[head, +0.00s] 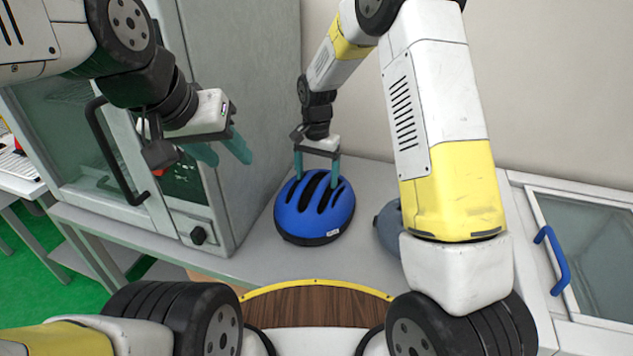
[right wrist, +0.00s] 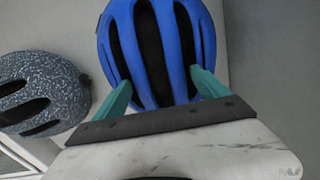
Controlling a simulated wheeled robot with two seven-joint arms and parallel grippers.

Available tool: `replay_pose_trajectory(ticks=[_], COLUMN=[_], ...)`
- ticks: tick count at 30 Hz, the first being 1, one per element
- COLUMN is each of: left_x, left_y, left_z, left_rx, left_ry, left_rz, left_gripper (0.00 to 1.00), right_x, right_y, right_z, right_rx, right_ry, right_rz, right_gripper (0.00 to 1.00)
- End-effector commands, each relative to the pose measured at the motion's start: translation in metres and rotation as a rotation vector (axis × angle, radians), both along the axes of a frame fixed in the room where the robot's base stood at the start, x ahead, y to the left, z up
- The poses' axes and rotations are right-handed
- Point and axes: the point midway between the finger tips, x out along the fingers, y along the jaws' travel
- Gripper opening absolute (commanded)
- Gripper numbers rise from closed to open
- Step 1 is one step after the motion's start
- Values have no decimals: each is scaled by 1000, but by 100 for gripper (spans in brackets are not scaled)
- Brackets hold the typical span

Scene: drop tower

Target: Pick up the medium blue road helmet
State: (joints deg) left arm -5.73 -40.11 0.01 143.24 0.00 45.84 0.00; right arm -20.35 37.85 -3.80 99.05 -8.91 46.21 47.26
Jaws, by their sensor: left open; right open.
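The blue helmet (head: 314,208) with black vents rests on the grey table, right of the tall cabinet. It also shows in the right wrist view (right wrist: 202,38). My right gripper (head: 317,176) is open above the helmet, with its teal fingers pointing down at the shell. In the right wrist view the fingers (right wrist: 163,88) stand apart and overlap the near part of the helmet in the picture. I cannot tell whether they touch it. My left gripper (head: 222,155) is open and empty in front of the cabinet door, away from the helmet.
A speckled grey-blue helmet (right wrist: 40,95) lies beside the blue one, mostly hidden behind my right arm in the head view (head: 388,228). The tall grey cabinet (head: 255,90) with a black handle stands left. A glass-topped unit (head: 590,240) with a blue handle is at right.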

Motion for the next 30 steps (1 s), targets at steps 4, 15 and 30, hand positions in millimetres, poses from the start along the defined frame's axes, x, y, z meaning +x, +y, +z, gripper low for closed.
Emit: replay_pose_trajectory(ticks=[4, 15, 30], left_x=[0, 0, 0], left_y=[0, 0, 0], left_z=[0, 0, 0], left_rx=[0, 0, 0], left_ry=[0, 0, 0], left_rz=[0, 0, 0], left_gripper=[44, 44, 44], right_x=[0, 0, 1], right_y=[0, 0, -7], right_z=[0, 1, 14], right_rx=[0, 1, 1], right_ry=[0, -1, -1], right_rz=[0, 0, -1], right_gripper=[64, 0, 0])
